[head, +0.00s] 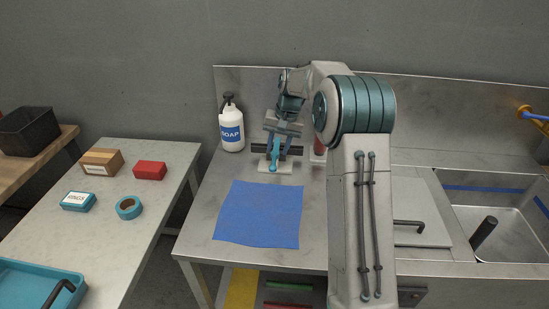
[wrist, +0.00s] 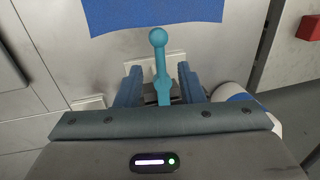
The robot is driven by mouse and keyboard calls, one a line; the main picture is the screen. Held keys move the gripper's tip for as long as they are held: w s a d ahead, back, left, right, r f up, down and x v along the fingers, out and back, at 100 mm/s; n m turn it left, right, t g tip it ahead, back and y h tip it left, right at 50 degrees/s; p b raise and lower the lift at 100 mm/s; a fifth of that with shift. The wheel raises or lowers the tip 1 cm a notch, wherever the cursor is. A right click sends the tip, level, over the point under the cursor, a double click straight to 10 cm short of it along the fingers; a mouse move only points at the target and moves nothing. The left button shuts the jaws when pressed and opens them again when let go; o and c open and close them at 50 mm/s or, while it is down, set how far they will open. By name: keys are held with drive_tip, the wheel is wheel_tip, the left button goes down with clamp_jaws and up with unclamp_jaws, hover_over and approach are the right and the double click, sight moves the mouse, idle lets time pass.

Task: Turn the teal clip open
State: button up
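The teal clip (wrist: 160,62) is a lever with a round ball end, standing on a pale base plate. In the head view the clip (head: 274,160) is on the steel counter near the back, its ball end toward the front, partly hidden by my gripper. My gripper (wrist: 158,78) points down over it with its two blue fingers spread, one on each side of the lever. A gap shows between the lever and each finger, so nothing is held. The gripper also shows in the head view (head: 278,148). The clip's pivot is hidden under the gripper body.
A soap bottle (head: 231,124) stands just left of the clip, near the back wall. A blue cloth (head: 259,214) lies flat in front. A red item (head: 319,146) stands right, partly behind my arm. A sink (head: 507,231) is far right; a side table (head: 112,232) with boxes is left.

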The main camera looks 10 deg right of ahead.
sight(274, 162)
drive_tip(key=shift+w+a+f, duration=0.1)
drive_tip(key=shift+a+f, duration=0.05)
drive_tip(key=shift+f, duration=0.7)
drive_tip(key=shift+a+f, duration=0.2)
drive_tip(key=shift+f, duration=0.7)
drive_tip(key=shift+w+a+f, duration=0.1)
drive_tip(key=shift+a+f, duration=0.05)
drive_tip(key=shift+f, duration=0.7)
clamp_jaws()
